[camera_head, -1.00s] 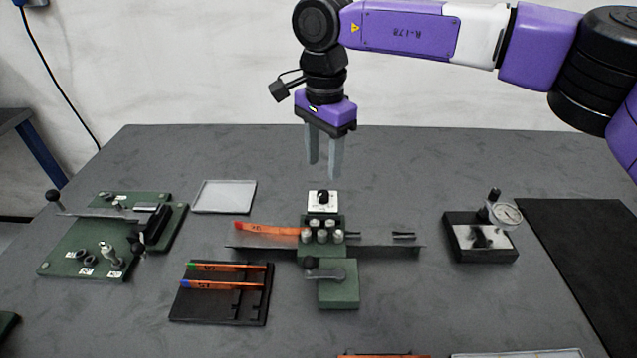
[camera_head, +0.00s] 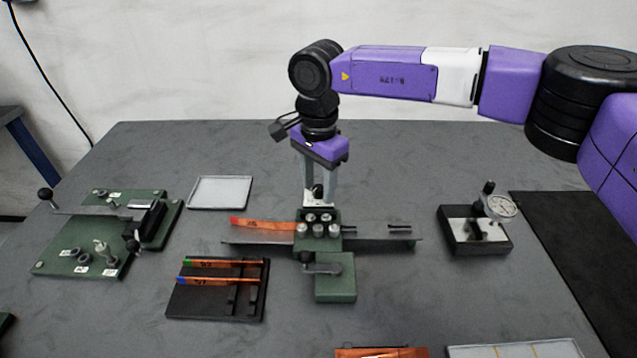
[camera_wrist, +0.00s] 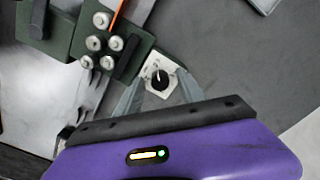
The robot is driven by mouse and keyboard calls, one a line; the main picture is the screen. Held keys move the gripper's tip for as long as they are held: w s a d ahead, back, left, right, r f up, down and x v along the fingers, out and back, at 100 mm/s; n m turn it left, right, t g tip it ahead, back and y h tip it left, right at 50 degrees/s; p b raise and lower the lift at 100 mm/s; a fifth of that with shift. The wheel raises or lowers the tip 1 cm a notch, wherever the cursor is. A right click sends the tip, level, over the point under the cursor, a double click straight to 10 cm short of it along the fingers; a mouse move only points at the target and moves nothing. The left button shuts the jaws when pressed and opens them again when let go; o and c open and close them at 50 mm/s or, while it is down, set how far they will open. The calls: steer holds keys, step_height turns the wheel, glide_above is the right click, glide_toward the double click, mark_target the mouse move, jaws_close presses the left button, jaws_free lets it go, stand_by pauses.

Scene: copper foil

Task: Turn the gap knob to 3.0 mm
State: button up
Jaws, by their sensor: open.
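The gap knob (camera_wrist: 160,78) is a small black knob with a pale pointer line on a white dial plate (camera_wrist: 151,67). In the wrist view it lies between the tips of my open gripper (camera_wrist: 160,88), with a finger on each side and no clear contact. In the head view the knob (camera_head: 317,192) shows between the two fingers of my gripper (camera_head: 318,198), just behind the green roller block (camera_head: 318,222). The dial's numbers are too small to read. A copper strip (camera_head: 265,224) with a red end lies at the block's left side.
A green crank block (camera_head: 336,278) stands in front of the rollers. A black rack (camera_head: 200,303) with copper strips is front left, a green fixture (camera_head: 80,252) far left. A dial gauge (camera_head: 497,207) stands right. An empty grey tray (camera_head: 220,192) lies back left.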

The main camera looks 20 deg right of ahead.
jaws_close()
